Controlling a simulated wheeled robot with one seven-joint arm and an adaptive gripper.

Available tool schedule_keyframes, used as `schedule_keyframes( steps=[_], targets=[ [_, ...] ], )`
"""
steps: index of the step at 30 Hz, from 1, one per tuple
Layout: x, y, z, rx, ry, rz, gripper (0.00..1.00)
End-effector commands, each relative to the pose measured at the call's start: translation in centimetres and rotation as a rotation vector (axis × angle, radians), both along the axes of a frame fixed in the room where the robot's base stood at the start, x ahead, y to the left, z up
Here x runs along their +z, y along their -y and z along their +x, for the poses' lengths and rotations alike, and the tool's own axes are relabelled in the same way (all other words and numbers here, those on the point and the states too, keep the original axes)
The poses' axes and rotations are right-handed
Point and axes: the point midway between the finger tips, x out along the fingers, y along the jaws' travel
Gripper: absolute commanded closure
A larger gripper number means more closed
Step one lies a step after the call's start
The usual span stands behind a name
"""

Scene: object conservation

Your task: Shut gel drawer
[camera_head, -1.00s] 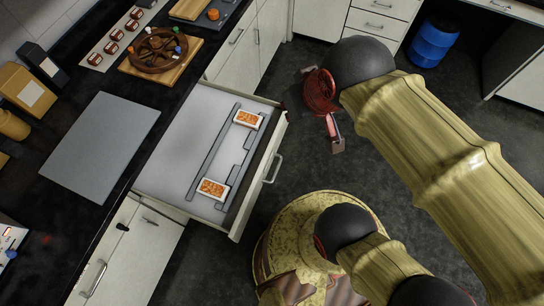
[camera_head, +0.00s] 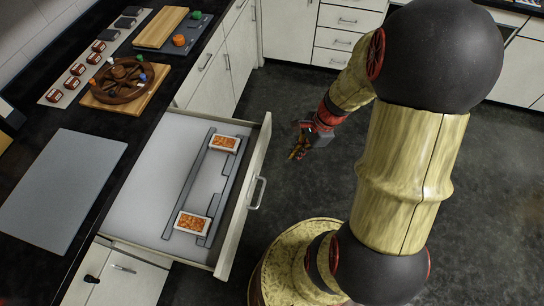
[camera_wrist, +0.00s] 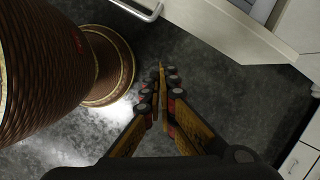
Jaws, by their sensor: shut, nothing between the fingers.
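The gel drawer (camera_head: 150,180) stands pulled out from under the black counter in the head view. Its white front (camera_head: 243,205) carries a metal handle (camera_head: 257,193) on the outer face. Two small white trays with orange contents, a far one (camera_head: 224,143) and a near one (camera_head: 191,223), lie inside on grey strips. My gripper (camera_head: 296,154) is shut and empty over the floor, to the right of the drawer front and apart from it. In the wrist view my gripper (camera_wrist: 162,70) has its fingertips together, and the drawer handle (camera_wrist: 138,8) shows at the top.
The counter holds a grey board (camera_head: 60,185), a brown wheel-shaped rack (camera_head: 122,80) and a wooden board (camera_head: 160,27). White cabinets (camera_head: 290,35) stand at the back. The dark floor (camera_head: 300,95) between drawer and back cabinets is clear.

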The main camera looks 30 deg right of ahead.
Motion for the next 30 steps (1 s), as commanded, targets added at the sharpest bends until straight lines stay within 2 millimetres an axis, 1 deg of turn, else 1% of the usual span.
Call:
schedule_keyframes(
  steps=[1,2,4,6,9,14,17,20,30],
  targets=[
    [-0.4,0.3,0.9,-0.1,-0.011,0.019,1.0],
    [-0.5,0.4,1.6,-0.163,-0.015,0.029,1.0],
    [-0.1,1.0,2.9,-0.294,-0.015,0.043,1.0],
    [0.2,1.5,3.7,-0.399,-0.019,0.057,1.0],
    [0.2,1.7,3.9,-0.49,-0.037,0.071,1.0],
    [-0.4,1.5,4.1,-0.53,-0.05,0.079,1.0],
    [-1.5,1.2,4.3,-0.529,-0.051,0.079,1.0],
    [-3.2,0.7,4.7,-0.527,-0.051,0.079,1.0],
    [-9.4,-1.0,6.5,-0.525,-0.051,0.078,1.0]
  ],
)
